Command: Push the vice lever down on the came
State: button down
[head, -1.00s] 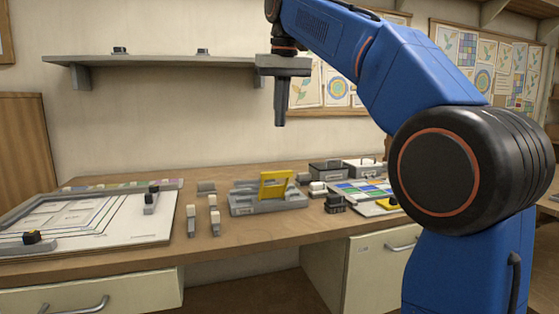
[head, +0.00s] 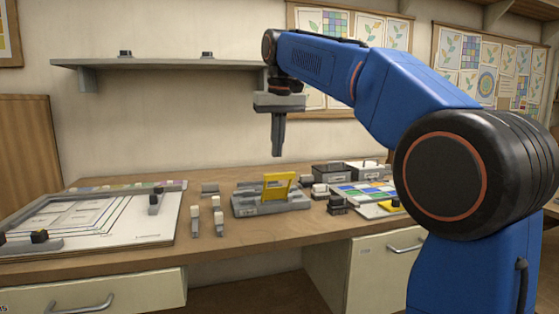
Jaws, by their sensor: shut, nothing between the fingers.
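The vice (head: 270,205) is a grey block-like fixture on the wooden bench. Its yellow lever (head: 278,187) stands raised, tilted up above the grey body. The came cannot be made out at this size. My gripper (head: 278,154) is shut and empty. It points straight down and shows just above the lever in the picture, with a gap between them. How far it is from the lever in depth is hard to tell.
Small white-topped grey pieces (head: 218,218) stand left of the vice. A board with pale frames (head: 90,222) lies at the left. Grey bins (head: 332,172) and a coloured glass panel (head: 366,193) are to the right. A wall shelf (head: 160,64) hangs above.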

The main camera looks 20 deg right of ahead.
jog(key=shift+s+f, duration=0.55)
jog(key=shift+f, duration=0.3)
jog(key=shift+s+f, duration=0.55)
jog(key=shift+f, duration=0.3)
jog(key=shift+s+f+t, duration=0.15)
jog(key=shift+s+t, duration=0.15)
jog(key=shift+s, duration=0.1)
